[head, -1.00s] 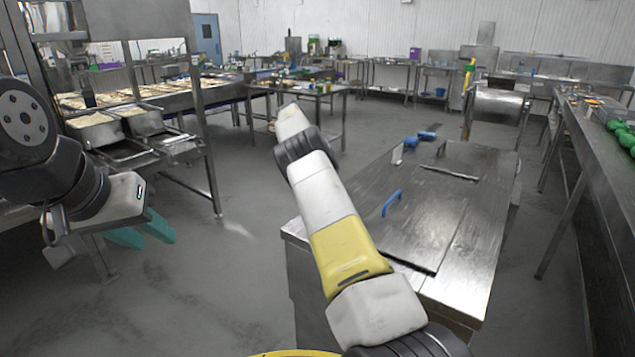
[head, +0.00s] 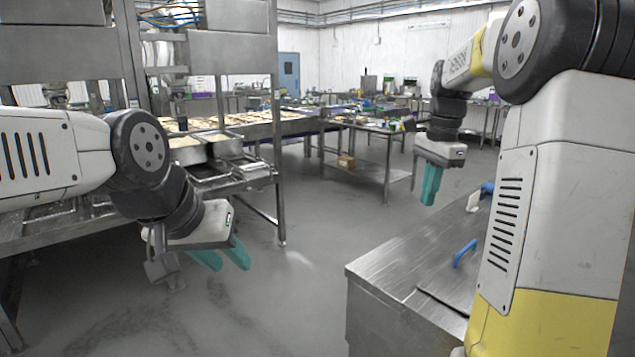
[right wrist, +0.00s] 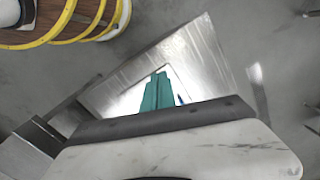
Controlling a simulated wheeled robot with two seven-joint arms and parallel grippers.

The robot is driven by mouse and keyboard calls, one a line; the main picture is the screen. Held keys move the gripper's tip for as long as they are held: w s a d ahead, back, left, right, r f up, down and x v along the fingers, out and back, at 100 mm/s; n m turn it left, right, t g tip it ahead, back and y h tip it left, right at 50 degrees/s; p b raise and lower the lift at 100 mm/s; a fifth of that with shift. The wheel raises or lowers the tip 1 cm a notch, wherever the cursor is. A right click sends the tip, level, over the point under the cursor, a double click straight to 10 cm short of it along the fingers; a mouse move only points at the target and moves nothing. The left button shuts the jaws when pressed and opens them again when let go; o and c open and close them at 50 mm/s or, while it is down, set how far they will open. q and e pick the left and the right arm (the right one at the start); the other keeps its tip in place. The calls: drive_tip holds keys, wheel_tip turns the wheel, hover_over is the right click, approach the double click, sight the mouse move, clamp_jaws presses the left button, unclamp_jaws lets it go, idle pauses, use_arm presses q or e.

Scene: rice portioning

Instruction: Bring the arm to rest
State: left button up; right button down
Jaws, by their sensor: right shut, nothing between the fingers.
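My left gripper (head: 222,258) hangs at the left of the head view with its teal fingers apart and nothing between them. It is over the floor, in front of the steel rack. My right gripper (head: 431,185) points down near the middle right of the head view, with its teal fingers together and empty. In the head view it appears just beyond the steel table with blue handles (head: 405,262). In the right wrist view the closed teal fingers (right wrist: 157,92) show against the shiny steel top below.
A steel rack with trays of rice (head: 186,150) stands at the left. A work table (head: 365,172) with a small cardboard box on its shelf stands further back. Grey floor (head: 315,225) is clear between the rack and the steel table.

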drive_tip(key=s+a+n+t, duration=0.2)
drive_tip(key=s+a+n, duration=0.1)
drive_tip(key=s, duration=0.4)
drive_tip(key=s+a+f+n+t+y, duration=0.1)
drive_tip(key=s+a+n+t, duration=0.1)
drive_tip(key=s+a+n, duration=0.2)
drive_tip(key=s+a+f+n+t, duration=0.1)
drive_tip(key=s+a+n, duration=0.2)
drive_tip(key=s+n, duration=0.4)
drive_tip(key=s, duration=0.3)
drive_tip(key=shift+s+a+t+y, duration=0.3)
drive_tip(key=shift+a+t, duration=0.1)
